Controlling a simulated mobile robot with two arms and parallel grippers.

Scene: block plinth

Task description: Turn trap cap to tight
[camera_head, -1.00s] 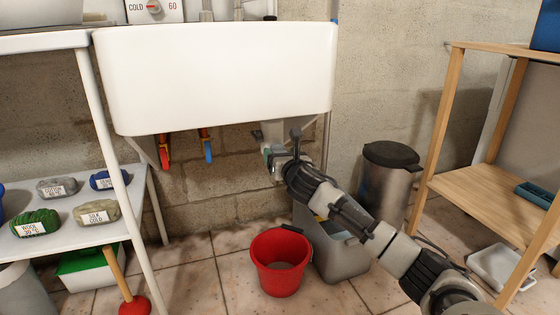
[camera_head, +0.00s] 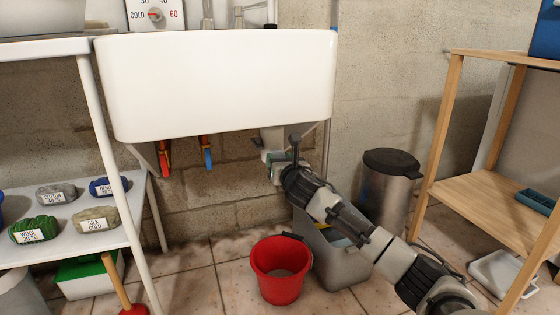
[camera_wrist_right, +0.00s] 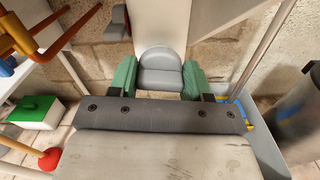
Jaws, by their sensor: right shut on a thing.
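The trap cap (camera_wrist_right: 160,78) is grey and rounded; it shows in the right wrist view between the green fingers of my right gripper (camera_wrist_right: 160,84). The fingers are shut on its two sides. In the head view my right gripper (camera_head: 276,157) is under the sink, below the pale trap body (camera_head: 271,138); the cap itself is mostly hidden there by the gripper. I cannot read any mark of tightness on the cap. My left gripper is not in view.
The white sink (camera_head: 215,85) hangs just above my right gripper. Red (camera_head: 164,160) and blue (camera_head: 207,157) valve handles are to its left. A red bucket (camera_head: 280,270) and a grey bin (camera_head: 340,262) stand below. A wooden shelf (camera_head: 490,195) is at the right.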

